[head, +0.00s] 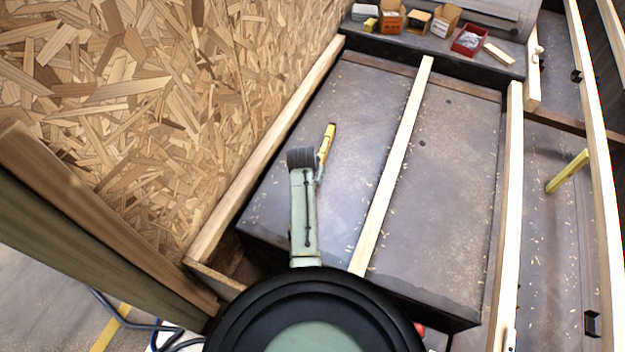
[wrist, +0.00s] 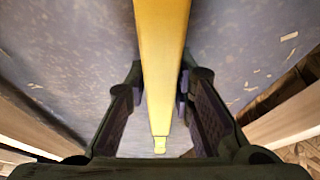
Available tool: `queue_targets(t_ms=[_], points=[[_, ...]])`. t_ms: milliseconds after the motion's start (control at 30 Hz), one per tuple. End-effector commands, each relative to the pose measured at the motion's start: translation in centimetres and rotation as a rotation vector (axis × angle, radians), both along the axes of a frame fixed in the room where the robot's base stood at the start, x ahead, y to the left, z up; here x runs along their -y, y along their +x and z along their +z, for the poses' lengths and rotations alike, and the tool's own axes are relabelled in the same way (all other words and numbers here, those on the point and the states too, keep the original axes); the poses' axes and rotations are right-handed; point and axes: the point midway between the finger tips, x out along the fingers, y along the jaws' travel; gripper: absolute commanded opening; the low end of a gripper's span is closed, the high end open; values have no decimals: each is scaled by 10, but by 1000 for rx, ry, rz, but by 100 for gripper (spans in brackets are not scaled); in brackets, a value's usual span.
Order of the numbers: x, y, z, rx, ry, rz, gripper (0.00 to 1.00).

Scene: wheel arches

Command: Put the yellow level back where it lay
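The yellow level (head: 328,139) is at my gripper (head: 320,172) in the head view, over the grey panel left of the middle wooden batten. In the wrist view the level (wrist: 162,60) runs lengthwise between the two fingers of my gripper (wrist: 160,90), with a pad close against each side. It looks wider at the top of that view and narrows to its lower end. My gripper looks shut on it. My arm hides part of the level in the head view, and its height above the panel is hard to tell.
Wooden battens (head: 395,165) divide the grey panel (head: 450,190). Open boxes (head: 391,20) and a red tray (head: 468,40) stand on the far ledge. A chipboard wall (head: 150,100) rises at left. A yellow bar (head: 568,170) is at right.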

Motion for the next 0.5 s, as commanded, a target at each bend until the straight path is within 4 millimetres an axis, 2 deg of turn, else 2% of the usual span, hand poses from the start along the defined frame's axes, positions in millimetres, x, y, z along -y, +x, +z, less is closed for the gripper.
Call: queue_targets(t_ms=[267,500], points=[[0,0,0,-1,0,0,42],[0,-1,-2,-4,0,0,43]])
